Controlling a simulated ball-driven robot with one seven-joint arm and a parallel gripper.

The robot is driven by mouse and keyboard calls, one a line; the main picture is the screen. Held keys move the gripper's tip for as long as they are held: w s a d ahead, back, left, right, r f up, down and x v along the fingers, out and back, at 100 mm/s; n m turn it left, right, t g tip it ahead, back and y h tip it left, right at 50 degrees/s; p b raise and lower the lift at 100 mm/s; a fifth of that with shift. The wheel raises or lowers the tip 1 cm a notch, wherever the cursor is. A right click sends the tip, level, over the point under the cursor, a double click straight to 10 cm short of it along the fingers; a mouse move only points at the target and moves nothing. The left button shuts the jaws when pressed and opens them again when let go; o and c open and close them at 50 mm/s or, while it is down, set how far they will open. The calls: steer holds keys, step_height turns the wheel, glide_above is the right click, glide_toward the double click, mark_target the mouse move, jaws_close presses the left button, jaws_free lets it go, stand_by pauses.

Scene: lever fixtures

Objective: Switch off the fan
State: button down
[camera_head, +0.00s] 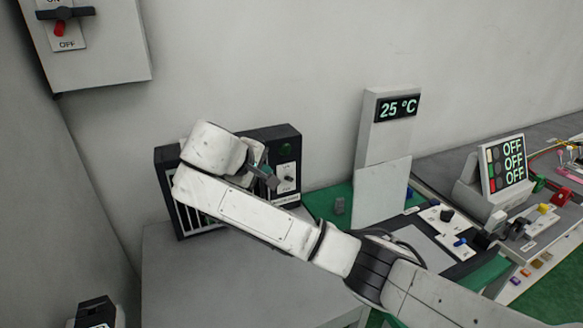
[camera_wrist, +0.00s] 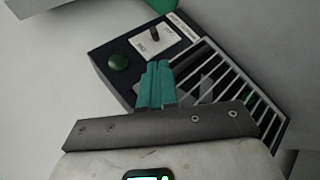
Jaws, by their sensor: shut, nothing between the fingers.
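The fan (camera_head: 165,162) is a dark box with a pale slatted grille, against the back wall at centre left. My arm hides much of its front. In the wrist view the fan's grille (camera_wrist: 240,92) is at right. Its white switch plate (camera_wrist: 172,40) carries a small black toggle (camera_wrist: 154,34); the small lettering is hard to read. A dark green round lamp (camera_wrist: 118,62) sits beside the plate. My gripper (camera_head: 264,160) is in front of the fan, just left of the switch plate (camera_head: 287,178). Its teal fingers (camera_wrist: 157,68) are shut and empty; contact with the fan cannot be told.
A 25 °C display (camera_head: 397,108) stands right of the fan. A control console and an OFF screen (camera_head: 512,163) are further right. The grey tabletop before the fan (camera_head: 190,285) is clear.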

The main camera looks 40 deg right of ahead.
steer(key=shift+w+d+r, duration=0.15)
steer(key=shift+d, duration=0.35)
steer(key=shift+d, duration=0.15)
steer(key=p, duration=0.1)
glide_toward(287, 178)
steer(key=x, duration=0.5)
steer(key=shift+d, duration=0.3)
steer(key=shift+f, duration=0.35)
